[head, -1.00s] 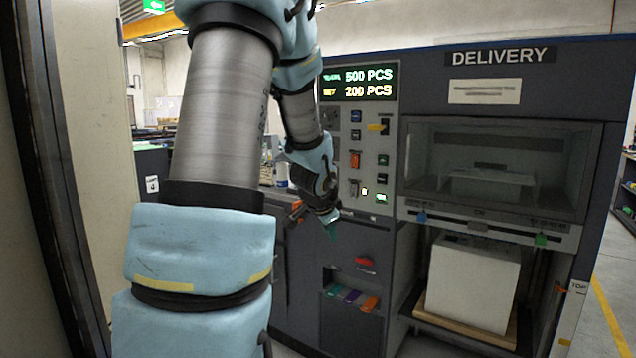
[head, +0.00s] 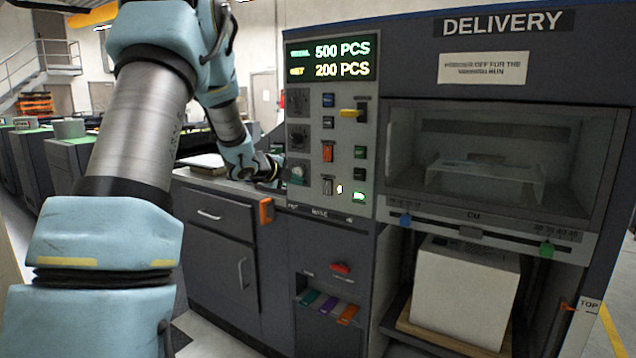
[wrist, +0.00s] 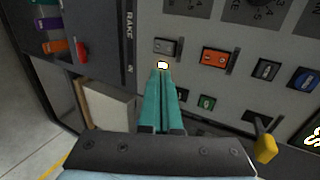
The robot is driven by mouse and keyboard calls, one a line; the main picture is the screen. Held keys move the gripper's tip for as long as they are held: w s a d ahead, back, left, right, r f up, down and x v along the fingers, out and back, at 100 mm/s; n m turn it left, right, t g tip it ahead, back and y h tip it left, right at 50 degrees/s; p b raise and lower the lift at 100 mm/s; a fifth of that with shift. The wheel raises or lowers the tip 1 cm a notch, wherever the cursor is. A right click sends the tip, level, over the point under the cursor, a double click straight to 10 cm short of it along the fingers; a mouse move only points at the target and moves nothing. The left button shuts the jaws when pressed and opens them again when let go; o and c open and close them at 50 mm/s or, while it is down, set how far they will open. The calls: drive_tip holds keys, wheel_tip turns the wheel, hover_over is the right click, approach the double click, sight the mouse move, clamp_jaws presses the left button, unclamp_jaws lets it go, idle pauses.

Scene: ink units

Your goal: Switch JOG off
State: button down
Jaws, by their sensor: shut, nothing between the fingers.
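The control panel (head: 343,100) carries several switches, and I cannot read a JOG label on any of them. A grey rocker switch (head: 327,186) sits low on the panel beside a small lit white lamp (head: 339,188). An orange rocker switch (head: 327,151) is above it. In the wrist view the grey rocker (wrist: 167,47), lit lamp (wrist: 162,65) and orange rocker (wrist: 215,58) lie ahead of my gripper (wrist: 160,74). Its teal fingers are shut and empty, with the tips just short of the lamp in the picture; contact cannot be told. In the head view the fingers are not clear.
A yellow-handled lever (head: 350,113) sticks out from the panel, also near my gripper in the wrist view (wrist: 265,148). A lit green button (head: 359,196), dark knobs (head: 298,138) and a red knob (head: 341,268) are nearby. The counter (head: 215,183) lies left.

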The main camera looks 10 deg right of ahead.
drive_tip(key=p, duration=0.3)
approach(326, 182)
wheel_tip(326, 182, down, 4)
drive_tip(key=w+d, duration=0.1)
drive_tip(key=d, duration=0.1)
drive_tip(key=shift+w+d+r+p, duration=0.25)
drive_tip(key=shift+w+d+p, duration=0.1)
drive_tip(key=shift+w+p, duration=0.15)
drive_tip(key=shift+w+d+r+p, duration=0.25)
drive_tip(key=shift+w+d+p, duration=0.1)
drive_tip(key=shift+w, duration=0.15)
drive_tip(key=shift+w+d, duration=0.45)
drive_tip(key=shift+d, duration=0.05)
drive_tip(key=shift+w+d+r+p, duration=0.2)
drive_tip(key=shift+w+d+p, duration=0.1)
drive_tip(key=shift+d+p, duration=0.1)
drive_tip(key=shift+a+f, duration=0.15)
drive_tip(key=shift+r+p, duration=0.55)
drive_tip(key=shift+r, duration=0.3)
